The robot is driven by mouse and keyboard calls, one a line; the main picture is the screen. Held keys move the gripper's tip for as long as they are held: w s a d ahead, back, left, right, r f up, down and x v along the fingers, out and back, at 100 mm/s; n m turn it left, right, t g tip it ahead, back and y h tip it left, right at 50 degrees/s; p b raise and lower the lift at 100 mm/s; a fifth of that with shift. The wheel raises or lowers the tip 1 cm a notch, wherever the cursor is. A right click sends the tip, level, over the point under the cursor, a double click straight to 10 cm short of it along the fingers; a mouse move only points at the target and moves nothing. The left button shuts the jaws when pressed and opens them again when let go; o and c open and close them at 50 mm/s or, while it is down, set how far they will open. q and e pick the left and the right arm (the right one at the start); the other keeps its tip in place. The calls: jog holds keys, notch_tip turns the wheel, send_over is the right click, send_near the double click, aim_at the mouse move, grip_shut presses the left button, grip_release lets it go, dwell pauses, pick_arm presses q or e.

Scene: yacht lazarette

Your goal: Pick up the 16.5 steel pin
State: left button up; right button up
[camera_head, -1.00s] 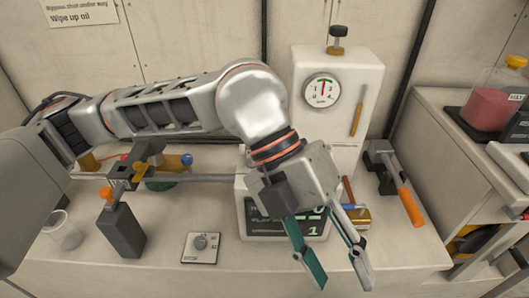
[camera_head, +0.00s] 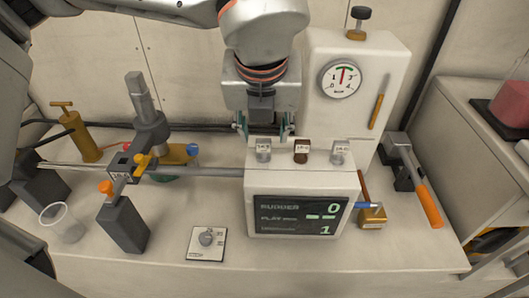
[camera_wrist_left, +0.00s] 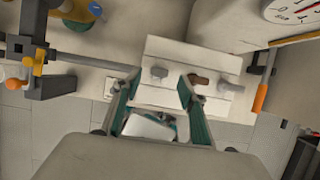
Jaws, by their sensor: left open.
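Three short pins stand in a row on top of the white display box (camera_head: 352,185): a grey steel one at left (camera_head: 263,155), a brown one in the middle (camera_head: 302,156), and a grey steel one at right (camera_head: 340,157). Each has a small label, too small to read surely, so I cannot tell which is 16.5. My left gripper (camera_head: 264,126) is open and points down, just behind and around the left pin in the head view. In the left wrist view, the left pin (camera_wrist_left: 158,72) shows between the open green fingertips (camera_wrist_left: 160,79). My right gripper is not in view.
A white gauge housing (camera_head: 388,65) stands behind at right. An orange-handled tool (camera_head: 428,203) and a brass padlock-like block (camera_head: 373,217) lie right of the box. A steel rod in a clamp (camera_head: 146,160), a clear cup (camera_head: 62,223) and a dial plate (camera_head: 206,243) are left.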

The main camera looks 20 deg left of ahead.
aim_at(264, 140)
pick_arm(q)
jog(key=x, duration=0.5)
jog(key=shift+w+a+f, duration=0.1)
grip_shut()
